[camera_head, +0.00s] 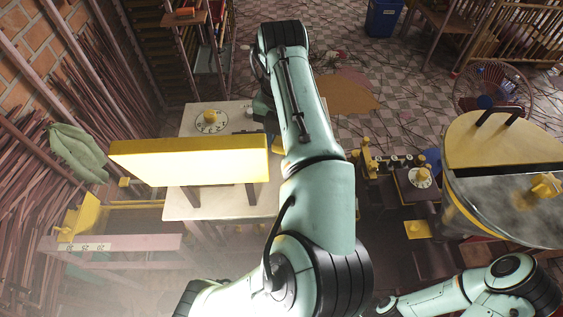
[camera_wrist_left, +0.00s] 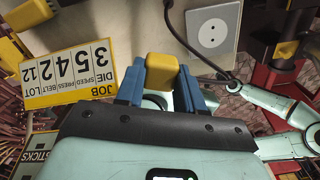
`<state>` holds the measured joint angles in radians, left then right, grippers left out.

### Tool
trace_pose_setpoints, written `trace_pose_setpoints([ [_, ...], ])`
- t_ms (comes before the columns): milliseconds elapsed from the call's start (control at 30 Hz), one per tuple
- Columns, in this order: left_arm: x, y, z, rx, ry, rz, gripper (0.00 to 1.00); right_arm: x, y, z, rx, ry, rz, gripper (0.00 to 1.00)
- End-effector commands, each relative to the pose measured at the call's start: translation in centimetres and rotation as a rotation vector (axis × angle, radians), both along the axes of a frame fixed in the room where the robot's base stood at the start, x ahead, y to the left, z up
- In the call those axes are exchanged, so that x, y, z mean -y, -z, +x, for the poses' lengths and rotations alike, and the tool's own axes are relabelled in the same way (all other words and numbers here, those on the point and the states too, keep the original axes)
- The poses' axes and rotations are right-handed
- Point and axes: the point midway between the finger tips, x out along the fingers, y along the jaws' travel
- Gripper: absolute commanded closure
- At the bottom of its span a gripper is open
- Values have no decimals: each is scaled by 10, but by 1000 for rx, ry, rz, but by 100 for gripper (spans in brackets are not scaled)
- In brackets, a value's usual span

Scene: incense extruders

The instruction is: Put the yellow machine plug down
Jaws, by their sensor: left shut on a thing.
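The yellow machine plug (camera_wrist_left: 161,70) is a blocky yellow piece in the left wrist view. My left gripper (camera_wrist_left: 160,88) is shut on it, with one blue finger on each side. A black cable hangs near the plug, but I cannot tell whether it joins it. Beyond the plug, up and to the right, a square light plate with a round grey socket (camera_wrist_left: 212,33) shows on a pale surface, apart from the plug. In the head view my left gripper (camera_head: 263,108) is largely hidden by its own arm. My right arm enters at the lower right, its gripper out of view.
A pale worktable (camera_head: 165,205) carries a yellow panel (camera_head: 190,160) and a dial (camera_head: 211,121). A yellow job board (camera_wrist_left: 68,75) with numbers stands left in the wrist view. A large round vessel (camera_head: 510,205) stands right.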

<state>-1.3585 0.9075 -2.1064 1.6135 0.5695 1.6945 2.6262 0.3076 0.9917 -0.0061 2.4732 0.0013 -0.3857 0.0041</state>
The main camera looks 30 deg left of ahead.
Motion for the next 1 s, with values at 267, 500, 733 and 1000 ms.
trace_pose_setpoints([
  [267, 0, 54, 0, -1, -1, 0, 100, 0, 0, 0, 0, 0, 0, 100],
  [500, 0, 79, 0, -2, -1, -1, 100, 0, 0, 1, 1, -1, 0, 100],
  [733, 0, 98, 0, 1, 0, 0, 100, 0, -1, 1, 2, -1, 1, 100],
  [1000, 0, 99, 0, 0, 0, 0, 100, 0, 0, 0, 0, -1, 0, 100],
])
